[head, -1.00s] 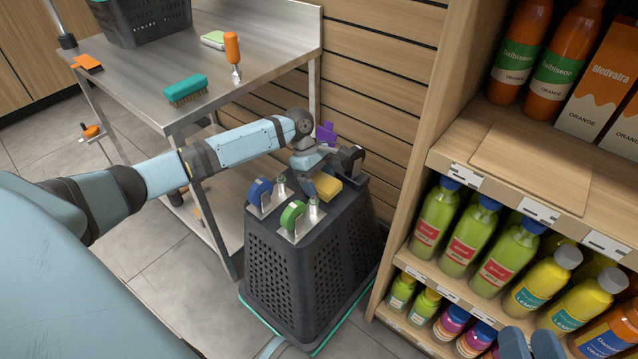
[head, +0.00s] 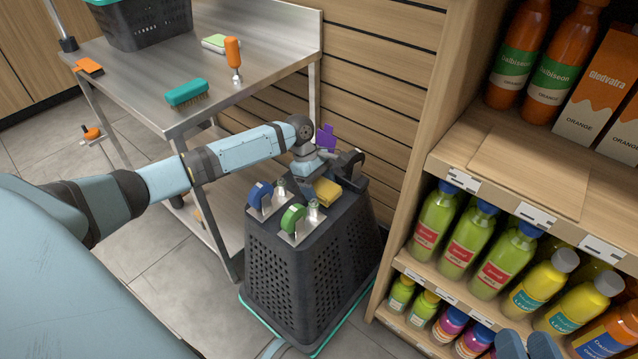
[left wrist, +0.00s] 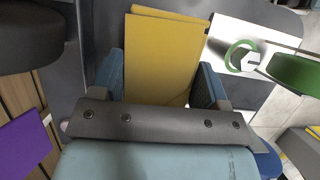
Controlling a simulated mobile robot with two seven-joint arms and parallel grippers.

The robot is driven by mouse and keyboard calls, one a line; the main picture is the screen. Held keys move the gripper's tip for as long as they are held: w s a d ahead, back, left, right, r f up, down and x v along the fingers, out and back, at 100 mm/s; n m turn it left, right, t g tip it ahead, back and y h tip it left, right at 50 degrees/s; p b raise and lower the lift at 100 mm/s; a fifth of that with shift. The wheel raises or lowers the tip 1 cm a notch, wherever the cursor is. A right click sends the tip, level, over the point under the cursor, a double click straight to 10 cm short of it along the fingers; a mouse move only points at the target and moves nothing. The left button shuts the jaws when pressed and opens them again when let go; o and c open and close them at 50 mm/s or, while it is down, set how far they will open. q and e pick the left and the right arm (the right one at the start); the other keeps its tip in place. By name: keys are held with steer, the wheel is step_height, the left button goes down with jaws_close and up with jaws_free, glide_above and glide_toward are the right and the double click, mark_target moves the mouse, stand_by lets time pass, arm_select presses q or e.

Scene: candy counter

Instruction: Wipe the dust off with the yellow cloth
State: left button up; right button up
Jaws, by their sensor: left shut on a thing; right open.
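The yellow cloth (head: 327,192) is a folded pad on the dark top of a perforated crate stack (head: 310,270). My left gripper (head: 318,180) reaches down over the top and is shut on the cloth. In the left wrist view the cloth (left wrist: 165,55) sticks out between the two blue fingers (left wrist: 160,85). I cannot make out any dust. My right gripper (head: 528,345) shows only as blue fingertips at the bottom edge, apart and empty, in front of the bottle shelf.
A blue piece (head: 259,195) and a green piece (head: 293,218) on metal plates stand beside the cloth. A purple object (head: 326,136) is behind my left wrist. A steel table (head: 130,80) with brushes is at left, a bottle shelf (head: 530,180) at right.

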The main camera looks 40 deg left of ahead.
stand_by(0.3)
arm_select(q)
steer(key=shift+f+p, duration=0.4)
steer(key=shift+p, duration=0.25)
steer(key=o, duration=0.8)
steer(key=shift+f, duration=0.15)
steer(key=shift+r+p, duration=0.35)
steer(key=shift+p, duration=0.75)
steer(key=shift+c, duration=0.5)
steer(key=c, duration=0.5)
steer(key=shift+r+p, duration=0.15)
steer(key=shift+p, duration=0.9)
steer(key=shift+f, duration=0.2)
